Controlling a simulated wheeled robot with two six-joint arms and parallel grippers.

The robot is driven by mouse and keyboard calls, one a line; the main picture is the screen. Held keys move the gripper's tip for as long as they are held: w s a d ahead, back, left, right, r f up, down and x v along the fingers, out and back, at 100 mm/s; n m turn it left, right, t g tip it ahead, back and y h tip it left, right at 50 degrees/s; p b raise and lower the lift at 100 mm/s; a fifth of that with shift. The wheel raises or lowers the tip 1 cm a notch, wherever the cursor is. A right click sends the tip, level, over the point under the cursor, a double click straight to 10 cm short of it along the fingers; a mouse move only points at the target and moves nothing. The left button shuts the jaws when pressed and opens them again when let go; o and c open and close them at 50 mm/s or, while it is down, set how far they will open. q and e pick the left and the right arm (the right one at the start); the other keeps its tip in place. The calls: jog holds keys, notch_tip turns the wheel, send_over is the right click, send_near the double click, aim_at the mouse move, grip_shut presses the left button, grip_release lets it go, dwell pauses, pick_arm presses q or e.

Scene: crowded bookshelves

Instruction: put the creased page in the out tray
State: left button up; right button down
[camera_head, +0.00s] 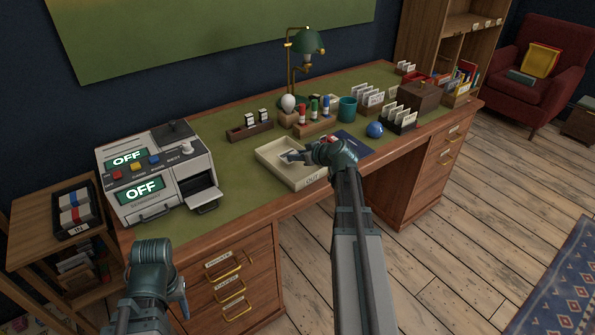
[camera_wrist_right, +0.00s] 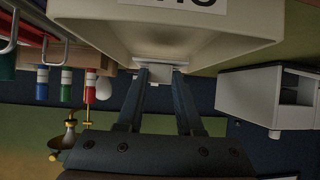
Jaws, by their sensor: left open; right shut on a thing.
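The out tray (camera_head: 310,181), cream with an OUT label on its front, stands on the desk's green top near the front edge. My right gripper (camera_head: 292,156) reaches low into the tray. It is shut on a small pale thing, which shows between the fingertips in the right wrist view (camera_wrist_right: 155,74) against the tray (camera_wrist_right: 240,30). It looks like the creased page, but its creases are too small to make out. My left gripper (camera_head: 178,299) is open and empty at the lower left, in front of the desk.
A grey machine (camera_head: 160,175) with two OFF screens stands left of the tray. Behind the tray are a stamp rack (camera_head: 250,131), bottles and a green lamp (camera_head: 305,42). A blue ball (camera_head: 375,130) and card holders stand to the right. Green desktop between machine and tray is clear.

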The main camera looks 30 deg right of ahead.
aim_at(298, 171)
jog(key=shift+f+b, duration=1.75)
jog(key=shift+f, duration=0.05)
jog(key=shift+f, duration=0.2)
jog(key=c, duration=0.5)
grip_release()
jog(key=shift+r, duration=0.1)
jog(key=shift+c, duration=0.2)
jog(key=shift+r, duration=0.1)
jog(key=p+v, duration=0.5)
jog(key=v, duration=0.5)
jog(key=shift+s+r, duration=0.1)
jog(key=shift+r, duration=0.1)
jog(key=shift+p+v, duration=0.55)
jog(key=shift+v, duration=0.3)
